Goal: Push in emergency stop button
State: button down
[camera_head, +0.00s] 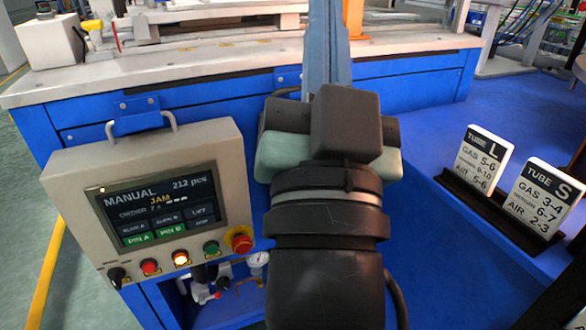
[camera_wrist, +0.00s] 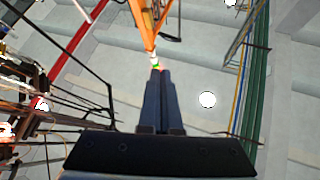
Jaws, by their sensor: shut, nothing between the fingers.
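The emergency stop button (camera_head: 242,240) is a red mushroom knob on a yellow ring. It sits at the lower right corner of the beige control panel (camera_head: 75,170) in the head view. I cannot tell from its look whether it is pushed in. My gripper (camera_head: 328,40) is to the right of the panel and higher up, apart from the button, with its long fingers pointing up and away. In the wrist view the fingers (camera_wrist: 161,75) are together with nothing between them. The button does not show in the wrist view.
The panel carries a screen (camera_head: 165,208) reading "MANUAL" and "JAM", and a row of buttons, with an amber one (camera_head: 181,258) lit. A gauge (camera_head: 258,260) sits just below the stop button. Tube cards (camera_head: 541,200) stand at the right. The blue bench (camera_head: 420,80) lies behind my arm.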

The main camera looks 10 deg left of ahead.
aim_at(243, 250)
jog(key=w+a+f+m+g+y, duration=0.1)
jog(key=a+f+m+g, duration=0.1)
jog(key=f, duration=0.5)
jog(key=w+a+f+m+g+y, duration=0.1)
jog(key=w+a+f+y, duration=0.15)
jog(key=f, duration=0.35)
jog(key=s+a+f+m+g, duration=0.1)
jog(key=s+f+m+g, duration=0.2)
jog(key=f, duration=1)
jog(key=s+a+f+m+g, duration=0.1)
jog(key=s+f+m+g, duration=0.2)
jog(key=f, duration=1.1)
jog(key=s+m, duration=0.2)
jog(key=shift+s+a+f+m+g, duration=0.2)
jog(key=shift+s+a+m+g, duration=0.1)
jog(key=shift+s+m, duration=0.1)
jog(key=b+x, duration=0.2)
jog(key=x, duration=1.1)
jog(key=shift+w+a, duration=0.1)
jog(key=shift+w, duration=0.05)
jog(key=shift+w+a+b, duration=0.15)
jog(key=shift+w+b, duration=0.15)
